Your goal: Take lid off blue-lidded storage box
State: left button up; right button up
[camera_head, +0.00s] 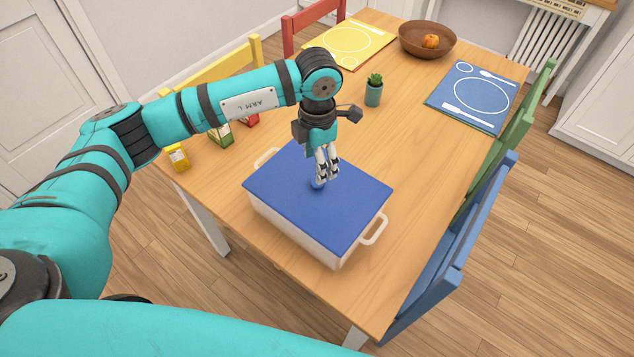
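The storage box is white, with side handles, and stands on the wooden table. Its white wall (283,226) shows below a flat blue lid (290,192), which sits on top of the box. A small blue knob (318,184) shows near the lid's middle. My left gripper (325,177) reaches in from the left and points down at the knob. Its fingers are close together and partly cover the knob. I cannot tell whether they grip it or only stand beside it. My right gripper is not in view.
On the wooden table (390,150) are a potted plant (373,95), a brown bowl (410,42) with fruit, yellow (335,58) and blue (450,98) placemats, and small packages (178,157) at left. A blue chair (440,270) stands close right of the box. Table to the box's right is clear.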

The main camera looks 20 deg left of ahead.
aim_at(317, 186)
pick_arm(q)
jog(key=shift+f, duration=0.8)
jog(key=shift+f+p, duration=0.6)
jog(key=shift+p, duration=0.05)
notch_tip(317, 186, down, 4)
jog(key=shift+a+r+p, duration=0.1)
jog(key=shift+r+p, duration=0.1)
jog(key=shift+p, duration=0.5)
jog(key=shift+f, duration=0.35)
jog(key=shift+w, duration=0.1)
grip_shut()
